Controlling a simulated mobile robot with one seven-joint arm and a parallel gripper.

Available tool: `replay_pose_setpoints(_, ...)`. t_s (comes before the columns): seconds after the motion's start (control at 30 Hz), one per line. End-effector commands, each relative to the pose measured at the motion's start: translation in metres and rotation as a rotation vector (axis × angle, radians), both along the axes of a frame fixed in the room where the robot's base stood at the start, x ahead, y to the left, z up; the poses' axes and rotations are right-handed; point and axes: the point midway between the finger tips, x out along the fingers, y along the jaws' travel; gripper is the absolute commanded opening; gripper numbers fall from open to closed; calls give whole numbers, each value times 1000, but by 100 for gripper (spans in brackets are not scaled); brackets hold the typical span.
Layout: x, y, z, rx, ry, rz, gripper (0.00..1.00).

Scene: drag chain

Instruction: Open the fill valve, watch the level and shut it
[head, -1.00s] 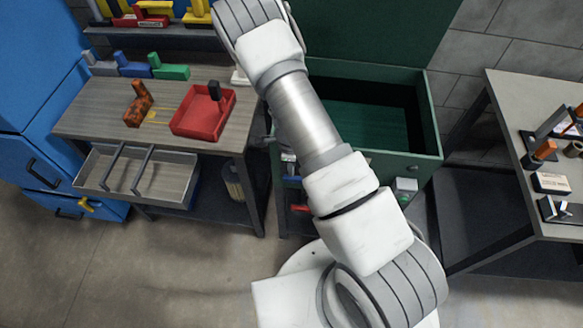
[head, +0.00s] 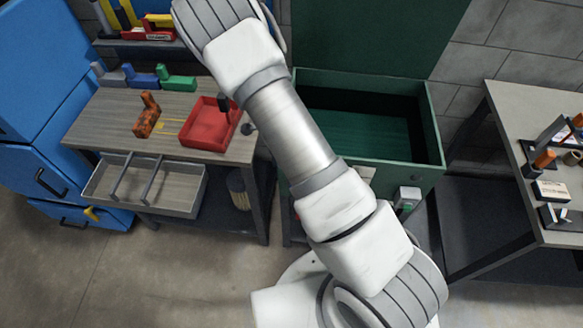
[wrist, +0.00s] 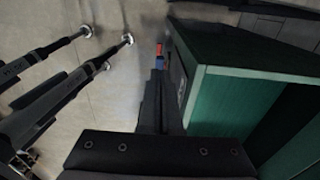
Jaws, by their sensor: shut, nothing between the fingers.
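I cannot make out a fill valve or a level gauge in either view. My gripper (wrist: 159,88) shows in the wrist view as a dark body with narrow fingers above it, shut and empty. It is beside the green-edged wall of an open chest (wrist: 235,72). In the head view the green chest (head: 428,125) stands open with its lid raised, and a small grey box (head: 408,196) with a green part is on its front. My arm crosses in front of the chest's left part. My gripper is out of sight in the head view.
A workbench (head: 105,125) at left holds a red tray (head: 208,128), a rusty orange part (head: 146,118) and an open drawer (head: 176,200). A blue cabinet (head: 40,165) stands beside it. Another table (head: 500,110) is at right. Clear floor shows at lower left.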

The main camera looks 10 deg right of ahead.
Motion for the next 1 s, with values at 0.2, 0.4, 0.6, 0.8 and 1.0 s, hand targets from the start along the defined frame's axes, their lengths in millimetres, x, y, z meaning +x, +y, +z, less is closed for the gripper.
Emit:
replay_pose_setpoints(0.2,6,16,17,-1,-1,1,0)
replay_pose_setpoints(0.4,7,19,20,-1,1,-1,0)
replay_pose_setpoints(0.6,7,18,20,-1,1,-1,0)
replay_pose_setpoints(0.8,7,18,20,-1,1,0,0)
replay_pose_setpoints(1.0,7,22,39,32,-9,50,0)
